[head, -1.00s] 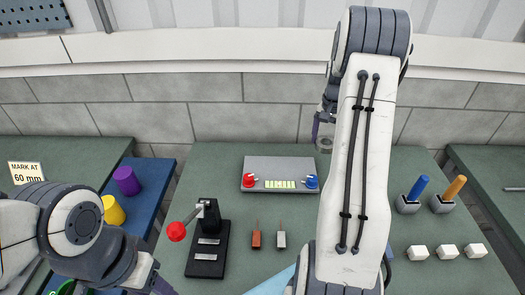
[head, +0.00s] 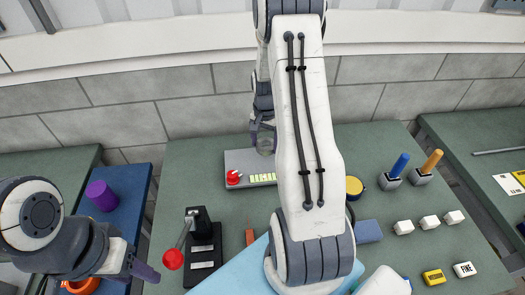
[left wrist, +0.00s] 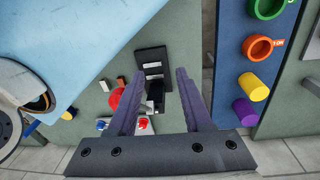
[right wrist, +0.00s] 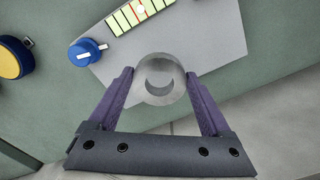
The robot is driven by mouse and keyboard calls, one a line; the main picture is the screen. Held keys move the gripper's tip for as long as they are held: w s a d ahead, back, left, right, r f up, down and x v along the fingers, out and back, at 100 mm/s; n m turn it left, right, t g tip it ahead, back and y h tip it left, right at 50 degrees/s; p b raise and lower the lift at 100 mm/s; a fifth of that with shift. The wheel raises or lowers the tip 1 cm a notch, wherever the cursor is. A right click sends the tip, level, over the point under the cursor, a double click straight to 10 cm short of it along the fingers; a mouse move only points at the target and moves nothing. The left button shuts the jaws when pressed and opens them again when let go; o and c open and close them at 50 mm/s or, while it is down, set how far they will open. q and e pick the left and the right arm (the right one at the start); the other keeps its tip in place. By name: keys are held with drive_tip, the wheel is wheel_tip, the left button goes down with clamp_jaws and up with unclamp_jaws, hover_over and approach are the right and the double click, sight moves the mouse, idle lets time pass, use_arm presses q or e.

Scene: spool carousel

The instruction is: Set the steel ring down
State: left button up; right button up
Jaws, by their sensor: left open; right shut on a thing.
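The steel ring (right wrist: 147,92) is a short grey cylinder with a hole, held between the purple fingers of my right gripper (right wrist: 160,88). In the head view the ring (head: 265,147) hangs at the far edge of the grey panel (head: 243,160); its height above the panel is hard to tell. In the right wrist view the ring overlaps the panel's edge, apart from the blue knob. My left gripper (left wrist: 155,78) is open and empty, over the bench's left side near the black lever stand. In the head view my right arm hides the panel's right part.
The panel carries a red knob (head: 233,177) and a green-yellow scale (head: 262,178). A black stand with a red-ball lever (head: 172,259) is front left. White blocks (head: 430,222) and two handled tools stand right.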

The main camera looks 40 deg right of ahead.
sight(262, 154)
drive_tip(key=shift+a+f, duration=0.45)
drive_tip(key=shift+a, duration=0.3)
wheel_tip(262, 154, down, 3)
drive_tip(key=shift+s+f+p, duration=0.1)
drive_tip(key=shift+p, duration=0.7)
drive_tip(key=shift+f, duration=0.4)
drive_tip(key=shift+f, duration=0.1)
